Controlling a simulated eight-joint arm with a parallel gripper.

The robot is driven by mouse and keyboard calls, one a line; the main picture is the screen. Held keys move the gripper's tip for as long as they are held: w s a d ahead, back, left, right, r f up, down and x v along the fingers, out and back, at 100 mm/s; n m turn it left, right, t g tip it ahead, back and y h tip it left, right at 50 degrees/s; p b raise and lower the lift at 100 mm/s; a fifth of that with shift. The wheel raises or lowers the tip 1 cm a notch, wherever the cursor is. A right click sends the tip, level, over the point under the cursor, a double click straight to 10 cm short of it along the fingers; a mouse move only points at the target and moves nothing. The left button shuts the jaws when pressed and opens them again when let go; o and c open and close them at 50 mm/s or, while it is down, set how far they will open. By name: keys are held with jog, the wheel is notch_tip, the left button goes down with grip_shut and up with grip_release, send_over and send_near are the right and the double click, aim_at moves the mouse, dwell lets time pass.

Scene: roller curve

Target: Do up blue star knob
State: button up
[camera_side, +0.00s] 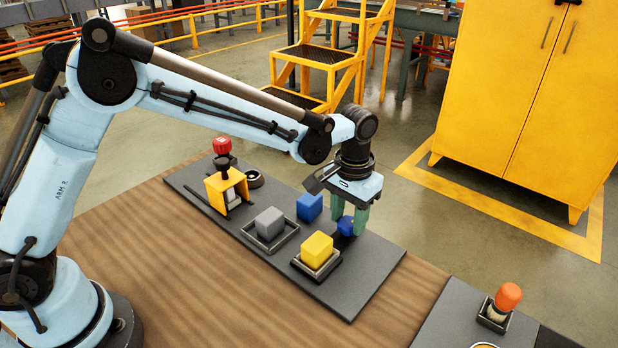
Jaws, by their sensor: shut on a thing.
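The blue star knob (346,226) sits low on the far right part of the dark grey board (345,307), behind the yellow block. My gripper (349,220) points down over it with green fingers. The fingers are shut on the knob, one on each side of it. The near finger and the knob's own lower part hide much of what is under it. I cannot tell how far the knob is turned.
A blue block (309,207) stands just left of the gripper. A yellow block (317,249) and a grey block (269,223) sit in square holders. An orange-topped piece (508,297) stands at right.

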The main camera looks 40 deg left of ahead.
aim_at(347, 221)
jog(key=m, duration=0.6)
jog(key=shift+m, duration=0.4)
dwell(0.3)
jog(key=o, duration=1.1)
jog(key=shift+c, duration=0.2)
jog(key=shift+r, duration=0.15)
notch_tip(347, 221, up, 12)
jog(key=shift+a, duration=0.1)
